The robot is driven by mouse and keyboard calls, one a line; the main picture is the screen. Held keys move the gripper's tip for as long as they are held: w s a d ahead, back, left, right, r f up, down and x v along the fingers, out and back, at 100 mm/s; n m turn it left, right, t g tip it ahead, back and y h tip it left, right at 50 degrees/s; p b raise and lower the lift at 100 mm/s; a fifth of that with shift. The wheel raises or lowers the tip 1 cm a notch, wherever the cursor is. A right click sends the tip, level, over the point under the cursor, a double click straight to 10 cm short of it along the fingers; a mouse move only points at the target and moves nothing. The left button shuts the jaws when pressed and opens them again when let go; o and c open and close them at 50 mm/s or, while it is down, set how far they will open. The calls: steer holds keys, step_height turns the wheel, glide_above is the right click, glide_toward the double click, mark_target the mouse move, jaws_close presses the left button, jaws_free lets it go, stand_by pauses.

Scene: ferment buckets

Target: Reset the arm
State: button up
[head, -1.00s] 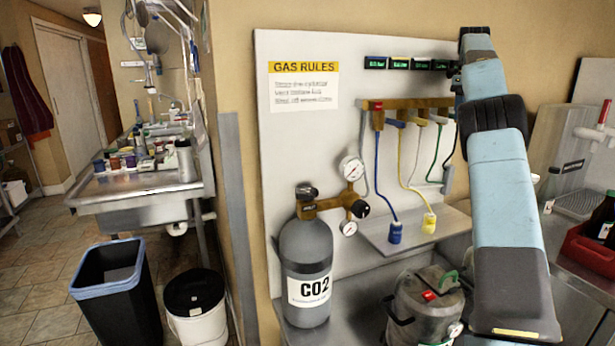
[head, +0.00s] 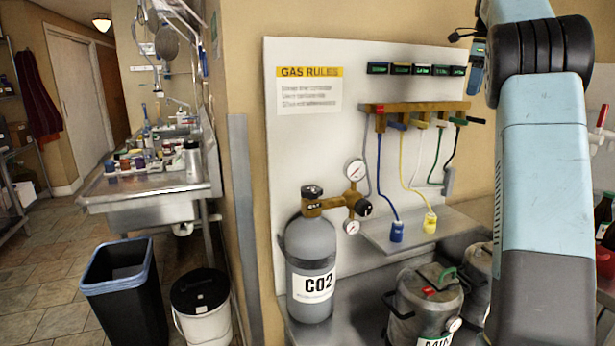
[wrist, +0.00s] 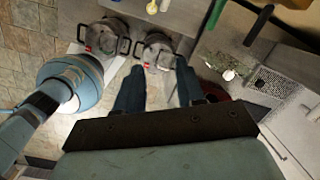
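My arm (head: 545,170) rises along the right side of the head view, its upper part bent near the top edge. My gripper shows in the wrist view (wrist: 160,84) with its two dark fingers apart and nothing between them. The fingers appear clear of both.
A CO2 cylinder (head: 311,255) with gauges stands before the gas board (head: 310,140). Coloured hoses hang from a wooden manifold (head: 415,107) above a small shelf (head: 385,237). A keg (head: 425,305) stands below. A black bin (head: 125,290) and white bucket (head: 203,315) stand left on the floor.

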steer(key=s+a+f+n+t, duration=0.1)
steer(key=s+a+f+n, duration=0.1)
steer(key=s+a+n, duration=0.7)
steer(key=s+a+f+n+t, duration=0.15)
steer(key=s+a+n, duration=0.35)
steer(key=s, duration=0.8)
steer(key=s+a+f+n, duration=0.4)
steer(key=s+f+n, duration=0.2)
steer(key=s+f, duration=0.3)
steer(key=s+a+f+n+t, duration=0.1)
steer(key=s+a+f+n, duration=0.3)
steer(key=s+f, duration=0.5)
steer(key=shift+s+a+n, duration=0.3)
steer(key=shift+s+n, duration=0.6)
steer(key=shift+s, duration=0.05)
steer(key=shift+t, duration=0.25)
